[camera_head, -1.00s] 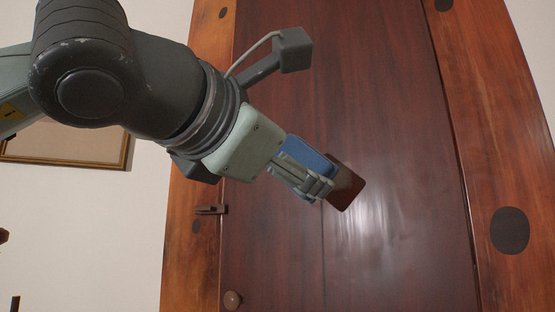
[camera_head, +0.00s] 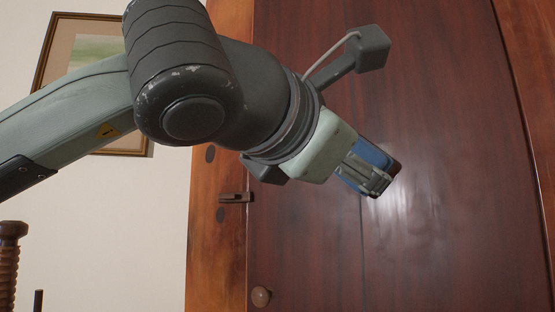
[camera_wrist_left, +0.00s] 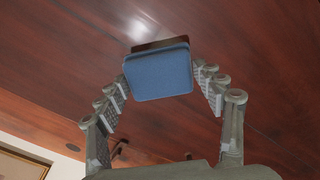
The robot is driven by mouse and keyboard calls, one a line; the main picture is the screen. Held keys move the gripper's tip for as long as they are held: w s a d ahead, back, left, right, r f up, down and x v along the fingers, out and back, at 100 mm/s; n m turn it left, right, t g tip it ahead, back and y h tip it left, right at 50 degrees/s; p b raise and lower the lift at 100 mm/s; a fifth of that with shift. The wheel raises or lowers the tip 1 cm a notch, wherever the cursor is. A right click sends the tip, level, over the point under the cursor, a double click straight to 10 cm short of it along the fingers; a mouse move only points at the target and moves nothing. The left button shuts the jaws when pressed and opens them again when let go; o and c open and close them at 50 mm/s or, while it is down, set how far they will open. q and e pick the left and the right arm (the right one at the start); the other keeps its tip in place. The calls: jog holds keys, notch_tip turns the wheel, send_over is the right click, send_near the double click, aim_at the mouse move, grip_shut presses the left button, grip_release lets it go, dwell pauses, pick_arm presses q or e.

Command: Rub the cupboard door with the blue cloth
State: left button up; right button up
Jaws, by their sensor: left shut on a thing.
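The cupboard door (camera_head: 430,235) is dark reddish-brown polished wood and fills the middle and right of the head view. It also fills most of the left wrist view (camera_wrist_left: 250,45). My left gripper (camera_head: 376,186) is shut on the blue cloth (camera_head: 372,154), which looks like a flat, rounded block. In the left wrist view the cloth (camera_wrist_left: 158,74) sits between the finger tips, its broad face toward the camera. A dark reflection or shadow lies right along its far edge on the door. I cannot tell whether the cloth touches the wood. My right gripper is not in view.
A round knob (camera_head: 261,296) and a small dark latch (camera_head: 236,198) sit near the door's left edge. A lighter wooden frame post (camera_head: 215,255) borders it. A framed picture (camera_head: 75,50) hangs on the white wall. A turned wooden post (camera_head: 10,265) stands lower left.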

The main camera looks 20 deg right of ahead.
aim_at(383, 155)
pick_arm(q)
jog(key=shift+b+x, duration=0.3)
jog(key=shift+x, duration=0.6)
dwell(0.4)
jog(key=shift+s+d, duration=0.1)
jog(key=shift+s, duration=0.05)
jog(key=shift+s+d+f+b, duration=0.1)
jog(key=shift+s+d+b, duration=0.35)
jog(key=shift+s+b, duration=0.45)
jog(key=shift+s+d+b, duration=0.45)
jog(key=shift+s+b, duration=0.05)
jog(key=shift+s, duration=0.25)
jog(key=shift+w+d+b, duration=0.1)
jog(key=shift+b, duration=0.4)
jog(key=shift+w+a+b, duration=0.3)
jog(key=shift+w+a, duration=0.2)
jog(key=shift+w, duration=0.4)
jog(key=shift+w+a+b, duration=0.25)
jog(key=shift+w+a, duration=0.25)
jog(key=shift+w, duration=0.4)
